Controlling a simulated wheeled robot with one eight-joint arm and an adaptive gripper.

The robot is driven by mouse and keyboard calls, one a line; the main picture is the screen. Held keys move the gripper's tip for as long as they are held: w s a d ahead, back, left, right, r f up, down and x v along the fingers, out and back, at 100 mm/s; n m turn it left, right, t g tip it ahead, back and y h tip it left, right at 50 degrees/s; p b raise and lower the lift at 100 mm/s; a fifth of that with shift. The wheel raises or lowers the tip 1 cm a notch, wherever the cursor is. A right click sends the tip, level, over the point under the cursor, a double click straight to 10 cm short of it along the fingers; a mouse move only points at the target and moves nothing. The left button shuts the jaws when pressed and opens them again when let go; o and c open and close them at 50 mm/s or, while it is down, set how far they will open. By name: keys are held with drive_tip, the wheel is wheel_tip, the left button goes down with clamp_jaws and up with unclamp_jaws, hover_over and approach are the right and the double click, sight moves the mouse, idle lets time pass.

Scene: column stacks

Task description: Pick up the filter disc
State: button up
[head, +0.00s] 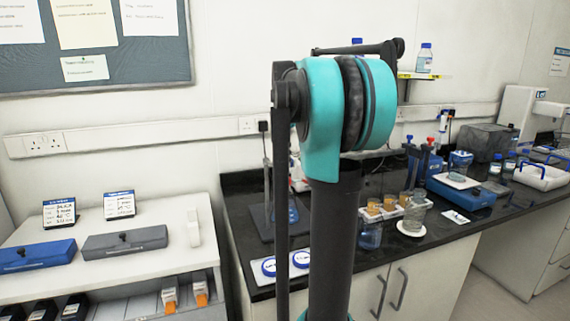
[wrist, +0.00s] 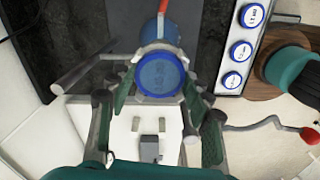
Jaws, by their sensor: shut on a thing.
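My gripper (wrist: 160,84) is shut in the wrist view, with its two green-padded fingers on either side of a round blue-faced piece (wrist: 161,74). This piece looks like the filter disc, though its markings are too faint to read. Behind it is a clear, pale tubular part (wrist: 160,32) with a red piece (wrist: 163,5) at the top. I cannot tell whether the blue piece touches this tube. In the head view my arm hides the gripper and what it holds.
A pale strip (wrist: 224,73) beside the gripper bears three blue-and-white round labelled pieces (wrist: 240,50). Beakers (head: 412,218) and a rack stand on the dark bench (head: 455,232).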

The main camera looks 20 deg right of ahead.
drive_tip(key=shift+c, duration=0.2)
wheel_tip(320, 180, up, 20)
idle(0.6)
drive_tip(key=shift+d, duration=0.1)
idle(1.0)
